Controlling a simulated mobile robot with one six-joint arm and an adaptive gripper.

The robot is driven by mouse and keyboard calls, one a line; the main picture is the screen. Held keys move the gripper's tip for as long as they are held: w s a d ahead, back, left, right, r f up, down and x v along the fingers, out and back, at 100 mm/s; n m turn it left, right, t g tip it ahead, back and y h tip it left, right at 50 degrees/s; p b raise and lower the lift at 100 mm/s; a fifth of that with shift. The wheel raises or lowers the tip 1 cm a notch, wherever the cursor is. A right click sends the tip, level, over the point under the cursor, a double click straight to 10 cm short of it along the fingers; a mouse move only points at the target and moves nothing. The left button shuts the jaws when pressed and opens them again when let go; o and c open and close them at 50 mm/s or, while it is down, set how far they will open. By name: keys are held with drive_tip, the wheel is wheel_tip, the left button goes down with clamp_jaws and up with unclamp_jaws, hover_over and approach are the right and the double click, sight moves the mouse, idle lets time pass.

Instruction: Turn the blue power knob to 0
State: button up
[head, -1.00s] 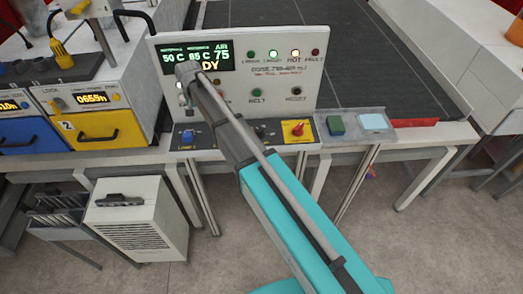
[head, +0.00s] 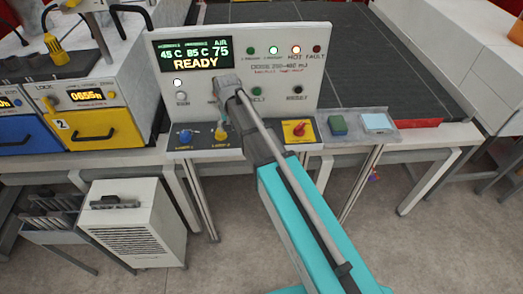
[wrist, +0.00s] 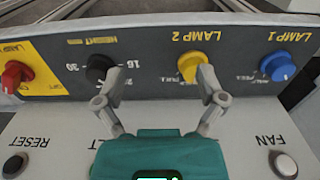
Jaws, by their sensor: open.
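The blue knob (head: 185,136) is on the sloped front strip of the coater panel, at its left end in the head view. In the upside-down wrist view the blue knob (wrist: 279,67) is at the right, labelled LAMP 1, with a short pale mark; its setting cannot be read. My gripper (wrist: 158,78) is open and empty. Its right fingertip is close to the yellow LAMP 2 knob (wrist: 190,67), its left one near a black knob (wrist: 101,68); contact cannot be told. The blue knob is outside the fingers. In the head view my arm mostly hides the gripper.
A red knob (head: 299,129) on a yellow plate is right of my arm. The upright panel (head: 322,72) shows READY. A tray (head: 346,133) with green and pale blocks sits right of the strip. The FAN button (wrist: 287,165) is near the gripper.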

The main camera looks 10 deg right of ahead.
drive_tip(key=s+d+f+b, duration=0.4)
drive_tip(key=s+d, duration=0.2)
drive_tip(key=d, duration=0.4)
drive_tip(key=shift+s+f, duration=0.2)
drive_tip(key=shift+s, duration=0.15)
drive_tip(key=s+d+f+b, duration=0.5)
drive_tip(key=s+d, duration=0.4)
drive_tip(key=s, duration=0.1)
drive_tip(key=shift+d+f, duration=0.15)
drive_tip(key=shift+d, duration=0.15)
idle(1.9)
